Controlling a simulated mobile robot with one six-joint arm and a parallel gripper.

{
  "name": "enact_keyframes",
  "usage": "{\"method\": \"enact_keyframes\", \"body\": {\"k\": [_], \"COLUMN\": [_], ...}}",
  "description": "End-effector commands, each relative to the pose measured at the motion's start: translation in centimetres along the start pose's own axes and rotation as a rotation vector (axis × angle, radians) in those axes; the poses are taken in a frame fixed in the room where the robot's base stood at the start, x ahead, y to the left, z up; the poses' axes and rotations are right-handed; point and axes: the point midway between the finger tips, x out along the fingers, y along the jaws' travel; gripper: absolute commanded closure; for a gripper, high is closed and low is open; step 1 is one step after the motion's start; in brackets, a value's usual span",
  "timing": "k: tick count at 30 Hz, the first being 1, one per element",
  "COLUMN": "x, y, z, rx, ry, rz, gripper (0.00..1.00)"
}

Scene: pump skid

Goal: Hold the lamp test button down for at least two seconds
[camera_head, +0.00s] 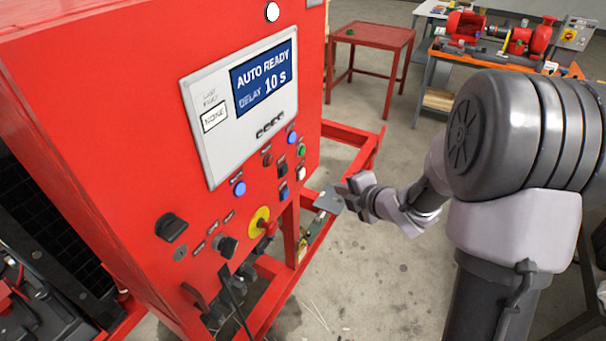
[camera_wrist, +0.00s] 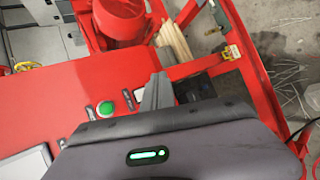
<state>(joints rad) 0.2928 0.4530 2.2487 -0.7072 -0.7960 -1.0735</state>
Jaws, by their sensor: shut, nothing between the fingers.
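The red control cabinet carries a panel of small buttons and switches. Their labels are too small to read, so I cannot tell which is the lamp test button. In the head view I see a blue button (camera_head: 239,188), a second blue button (camera_head: 292,138), a green button (camera_head: 301,150) and a white button (camera_head: 300,173). My gripper (camera_head: 341,189) is shut and empty, to the right of the white button, apparently off the panel. In the wrist view the shut fingers (camera_wrist: 157,92) are right of a lit green button (camera_wrist: 106,109); contact cannot be judged.
The display (camera_head: 262,77) reads AUTO READY, DELAY 10 S. Lower down are a red knob on a yellow disc (camera_head: 262,221) and a black rotary switch (camera_head: 171,227). A red frame (camera_head: 350,140) stands behind my gripper. A red table (camera_head: 372,35) stands farther back.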

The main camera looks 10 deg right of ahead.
Motion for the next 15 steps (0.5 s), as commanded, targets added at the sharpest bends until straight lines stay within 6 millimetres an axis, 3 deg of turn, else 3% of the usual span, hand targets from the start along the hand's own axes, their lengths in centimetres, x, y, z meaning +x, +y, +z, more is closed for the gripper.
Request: {"method": "enact_keyframes", "body": {"k": [15], "x": [4.8], "y": [3.3], "z": [-3.5], "rx": [0.000], "ry": [0.001], "rz": [0.001], "gripper": [1.00]}}
